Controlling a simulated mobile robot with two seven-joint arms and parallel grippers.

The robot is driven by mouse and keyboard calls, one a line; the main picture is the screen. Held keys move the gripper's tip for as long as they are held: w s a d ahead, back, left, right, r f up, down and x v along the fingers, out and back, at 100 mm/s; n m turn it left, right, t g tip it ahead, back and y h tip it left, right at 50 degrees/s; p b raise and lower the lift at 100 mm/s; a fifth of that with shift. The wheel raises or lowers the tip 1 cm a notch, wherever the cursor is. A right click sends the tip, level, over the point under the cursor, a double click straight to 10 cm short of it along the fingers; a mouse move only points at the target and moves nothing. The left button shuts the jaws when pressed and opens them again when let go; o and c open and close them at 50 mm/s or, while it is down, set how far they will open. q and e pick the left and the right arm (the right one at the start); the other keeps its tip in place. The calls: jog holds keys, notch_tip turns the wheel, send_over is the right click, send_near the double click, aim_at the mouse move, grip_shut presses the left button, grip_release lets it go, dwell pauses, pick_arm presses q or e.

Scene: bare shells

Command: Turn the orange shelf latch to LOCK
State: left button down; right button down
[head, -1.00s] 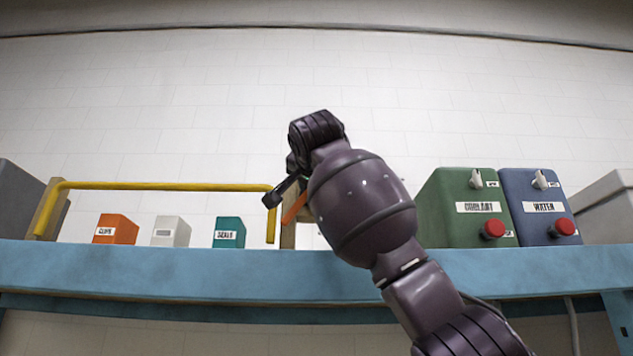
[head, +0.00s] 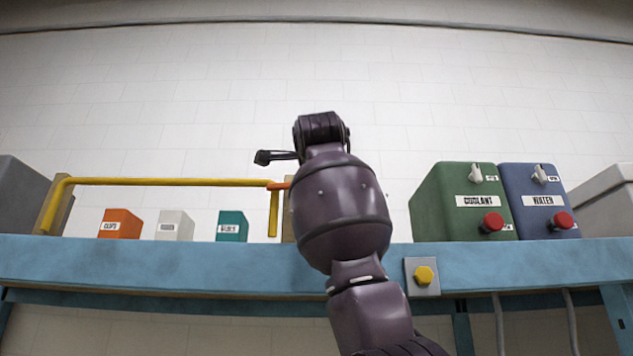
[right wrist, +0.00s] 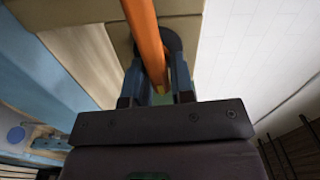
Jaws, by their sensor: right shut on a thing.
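The orange latch shows in the head view as a short orange piece (head: 279,185), lying about level at the right end of the yellow rail. The rest of it is hidden behind my right arm. In the right wrist view the orange latch bar (right wrist: 143,32) runs from the top edge down between the fingers. My right gripper (right wrist: 157,82) is shut on this bar. In the head view its fingers are hidden behind my arm. No LOCK marking is readable. My left gripper is not in view.
A yellow rail (head: 165,182) spans the blue shelf (head: 150,268). Behind it stand orange (head: 120,224), white (head: 174,226) and teal (head: 231,226) boxes. Green COOLANT (head: 465,203) and blue WATER (head: 540,203) units stand right. A yellow knob (head: 424,275) is on the shelf front.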

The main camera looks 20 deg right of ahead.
jog(key=shift+f+m, duration=0.1)
jog(key=shift+m, duration=0.5)
jog(key=c, duration=1.1)
grip_release()
jog(key=shift+s, duration=0.1)
